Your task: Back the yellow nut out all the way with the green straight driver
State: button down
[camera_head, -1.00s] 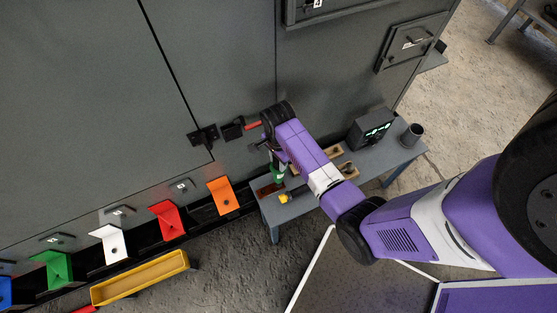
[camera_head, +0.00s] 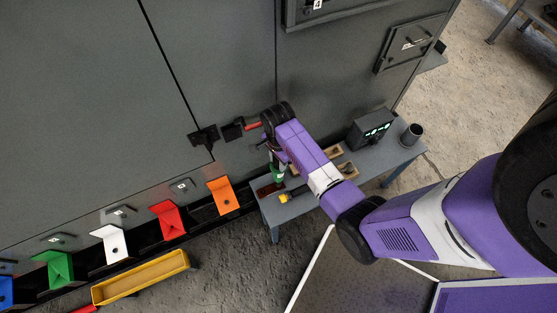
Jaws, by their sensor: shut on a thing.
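My gripper (camera_head: 275,161) is at the end of my purple and white arm, over the left end of the small grey bench. It is shut on the green driver (camera_head: 277,174), which points down below it. My arm hides much of the gripper and the driver's upper part. A yellow piece (camera_head: 284,198) lies on the bench's front left, just below and right of the driver, with something dark beside it. I cannot tell whether it is a nut or a tool's handle. No yellow nut can be made out for sure, nor what the driver's tip touches.
The bench (camera_head: 297,208) stands against a grey cabinet wall (camera_head: 225,60). A dark box with green lights (camera_head: 371,129) and a dark cup (camera_head: 412,135) stand at its right. Coloured bins, one orange (camera_head: 223,196), line the wall at left. A yellow tray (camera_head: 140,278) lies before them.

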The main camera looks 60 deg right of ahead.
jog(key=shift+r+p, duration=0.75)
jog(key=shift+p, duration=0.3)
dwell(0.5)
jog(key=shift+r, duration=0.15)
jog(key=shift+r+p, duration=0.5)
jog(key=shift+r, duration=2.25)
